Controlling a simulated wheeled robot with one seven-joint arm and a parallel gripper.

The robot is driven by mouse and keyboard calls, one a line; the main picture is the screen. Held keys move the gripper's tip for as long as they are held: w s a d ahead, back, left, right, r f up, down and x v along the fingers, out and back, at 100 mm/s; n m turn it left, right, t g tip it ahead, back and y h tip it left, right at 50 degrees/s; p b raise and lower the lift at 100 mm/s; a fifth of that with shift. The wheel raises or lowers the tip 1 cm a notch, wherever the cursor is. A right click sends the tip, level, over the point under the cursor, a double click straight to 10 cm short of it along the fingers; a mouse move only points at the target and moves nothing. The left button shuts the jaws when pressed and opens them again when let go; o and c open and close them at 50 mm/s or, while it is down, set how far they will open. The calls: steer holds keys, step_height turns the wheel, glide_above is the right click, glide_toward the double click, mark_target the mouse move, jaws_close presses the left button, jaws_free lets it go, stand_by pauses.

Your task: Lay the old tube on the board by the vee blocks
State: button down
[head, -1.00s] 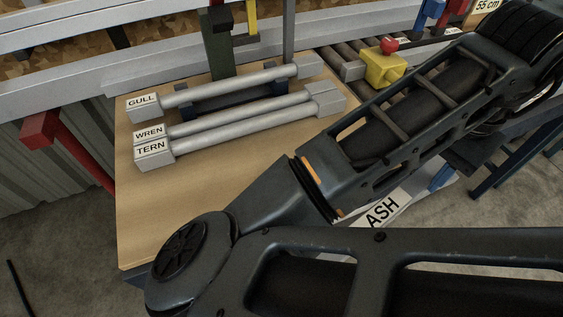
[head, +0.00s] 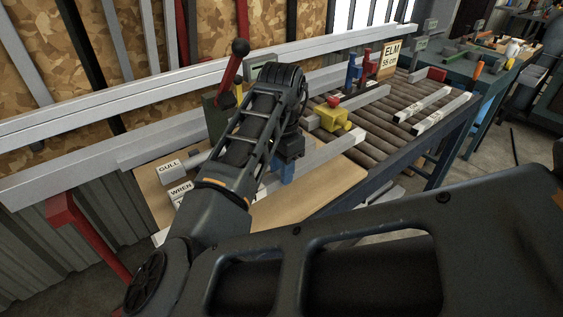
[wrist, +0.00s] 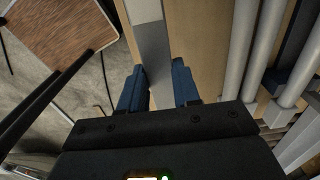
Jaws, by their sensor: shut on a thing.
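My gripper (head: 284,170) has blue fingers and is shut on a grey square-section tube (head: 330,149). In the wrist view the gripper (wrist: 158,88) has the tube (wrist: 147,40) between its fingers, with the tan board beneath. The tube is over the front part of the wooden board (head: 318,188); I cannot tell whether it touches. Tubes labelled GULL (head: 171,166) and WREN (head: 180,190) lie on the board, largely hidden behind my arm. In the wrist view, pale tubes (wrist: 238,50) lie to the right, beside dark-blue vee blocks (wrist: 276,80).
A yellow block with a red knob (head: 333,118) stands beyond the board. Rollers (head: 390,128) with two labelled bars (head: 423,104) run off to the right. A red bracket (head: 70,215) juts out at left.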

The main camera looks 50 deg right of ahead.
steer(key=shift+d+f+b, duration=0.1)
steer(key=shift+f+b, duration=3.25)
steer(key=shift+f, duration=0.85)
steer(key=c, duration=0.7)
jaws_free()
steer(key=shift+c, duration=0.2)
steer(key=shift+r, duration=3.9)
